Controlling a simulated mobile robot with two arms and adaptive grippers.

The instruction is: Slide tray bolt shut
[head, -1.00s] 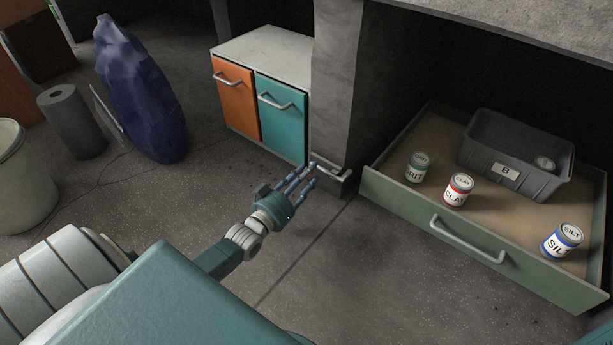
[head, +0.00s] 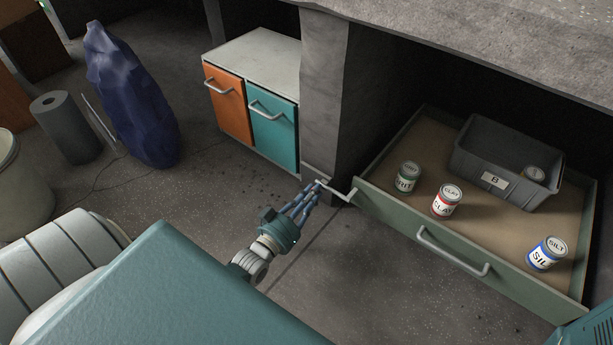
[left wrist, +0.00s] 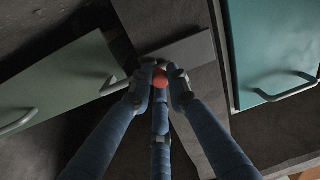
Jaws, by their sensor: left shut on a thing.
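The bolt (head: 338,191) is a thin pale metal bar low at the foot of the concrete pillar, near the left corner of the pulled-out drawer. My left gripper (head: 315,187) is at the bolt's left end. In the left wrist view its blue fingers (left wrist: 161,88) are shut around a red knob (left wrist: 164,76). A flat dark grey plate (left wrist: 188,48) lies just behind the knob. The fingers hide part of the knob and bolt, so I cannot tell how far the bar reaches. My right gripper is not in view.
The green drawer (head: 400,228) stands open at right, holding several labelled tins and a grey bin (head: 508,188) marked B. The concrete pillar (head: 345,90) rises behind the bolt. A cabinet (head: 250,52) with orange and teal doors stands left of it. Floor in front is clear.

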